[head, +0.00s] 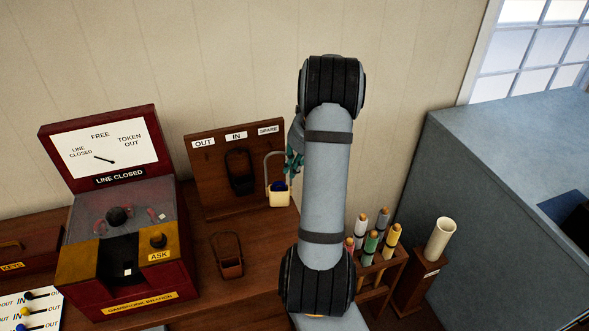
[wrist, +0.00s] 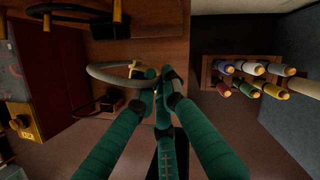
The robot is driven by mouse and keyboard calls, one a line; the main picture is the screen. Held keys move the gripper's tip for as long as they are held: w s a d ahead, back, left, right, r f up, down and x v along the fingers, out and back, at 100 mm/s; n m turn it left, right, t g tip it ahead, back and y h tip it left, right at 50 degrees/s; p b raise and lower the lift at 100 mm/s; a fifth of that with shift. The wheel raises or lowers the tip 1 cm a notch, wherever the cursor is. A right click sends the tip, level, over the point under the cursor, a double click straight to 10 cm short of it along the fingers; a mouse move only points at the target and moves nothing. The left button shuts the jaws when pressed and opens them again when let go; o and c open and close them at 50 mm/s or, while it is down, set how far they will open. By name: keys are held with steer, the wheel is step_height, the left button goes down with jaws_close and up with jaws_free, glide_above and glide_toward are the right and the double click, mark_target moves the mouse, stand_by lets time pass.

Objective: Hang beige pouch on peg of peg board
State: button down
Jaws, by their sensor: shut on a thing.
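The beige pouch (head: 278,198) hangs upright by its pale loop handle in front of the right end of the peg board (head: 215,180), below the SPARE label (head: 268,129). Something dark blue shows in its mouth. My gripper (head: 293,163), with green fingers, is at the handle's right side. In the wrist view my gripper (wrist: 160,78) is shut on the handle (wrist: 105,72), which curves off to the left. I cannot tell whether the loop is around a peg; the SPARE peg is not clearly seen. A black pouch (head: 239,175) hangs under the IN label (head: 236,136).
A brown pouch (head: 228,260) stands on the table below the board. The red line-closed instrument (head: 118,240) is at left. A rack of coloured tubes (head: 378,262) and a cream cylinder (head: 439,238) stand at right. My arm hides part of the middle.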

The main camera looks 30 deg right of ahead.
steer(key=w+d+f+p, duration=0.1)
steer(key=w+p, duration=0.1)
steer(key=w, duration=0.4)
steer(key=shift+w+d+f+p, duration=0.15)
steer(key=shift+w+f+p, duration=0.1)
steer(key=shift+w+p, duration=0.15)
stand_by(0.3)
stand_by(0.6)
steer(key=c, duration=1.8)
jaws_free()
steer(key=shift+o, duration=0.2)
steer(key=shift+s, duration=0.1)
steer(key=v, duration=1.2)
steer(key=shift+f, duration=0.15)
